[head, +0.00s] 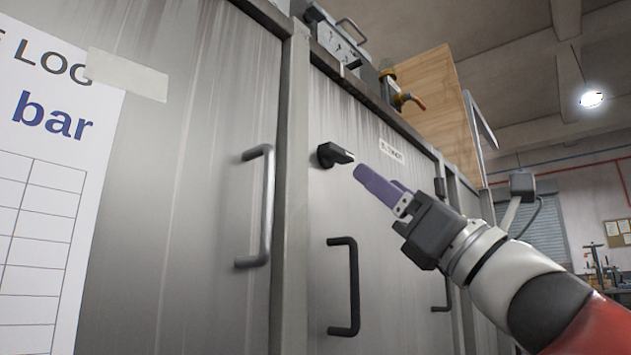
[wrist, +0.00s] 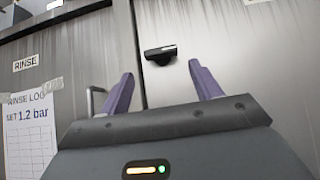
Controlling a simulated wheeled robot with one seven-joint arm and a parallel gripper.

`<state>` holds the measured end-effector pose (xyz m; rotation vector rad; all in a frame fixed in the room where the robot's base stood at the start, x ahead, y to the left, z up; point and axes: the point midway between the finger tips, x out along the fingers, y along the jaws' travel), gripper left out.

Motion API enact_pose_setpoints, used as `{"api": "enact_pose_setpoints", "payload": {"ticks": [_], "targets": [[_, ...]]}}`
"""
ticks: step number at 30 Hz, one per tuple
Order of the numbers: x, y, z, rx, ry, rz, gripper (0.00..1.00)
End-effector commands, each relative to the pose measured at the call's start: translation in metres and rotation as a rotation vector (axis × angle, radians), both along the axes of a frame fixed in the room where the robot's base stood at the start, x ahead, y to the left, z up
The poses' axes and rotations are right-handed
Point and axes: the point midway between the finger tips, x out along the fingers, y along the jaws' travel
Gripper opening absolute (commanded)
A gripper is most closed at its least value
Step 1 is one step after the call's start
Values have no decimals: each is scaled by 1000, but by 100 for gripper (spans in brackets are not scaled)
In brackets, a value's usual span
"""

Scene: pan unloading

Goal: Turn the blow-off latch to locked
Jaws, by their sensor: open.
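The latch (head: 333,155) is a small black turn handle on a grey metal door (head: 315,210). In the wrist view the latch (wrist: 161,53) lies almost level across its round base, ahead of my fingers and between their tips in the picture. My gripper (head: 372,182) has purple fingers and is open and empty. It is just right of the latch in the head view, apart from it. In the wrist view my gripper (wrist: 160,76) shows a wide gap between its fingers. A small label (head: 391,151) is on the door right of the latch; I cannot read it surely.
A black door handle (head: 354,287) stands out below the latch. A silver handle (head: 266,205) is on the panel to the left, with a rinse log sheet (head: 45,190). A gauge box (head: 340,42) and a brass valve (head: 400,92) sit on top.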

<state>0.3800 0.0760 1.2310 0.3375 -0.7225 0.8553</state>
Motion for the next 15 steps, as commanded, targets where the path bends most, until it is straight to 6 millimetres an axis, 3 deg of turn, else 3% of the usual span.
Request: {"api": "enact_pose_setpoints", "payload": {"ticks": [5,15], "targets": [[2,2,9,18,0,13,64],[25,31,47,16,0,11,64]]}}
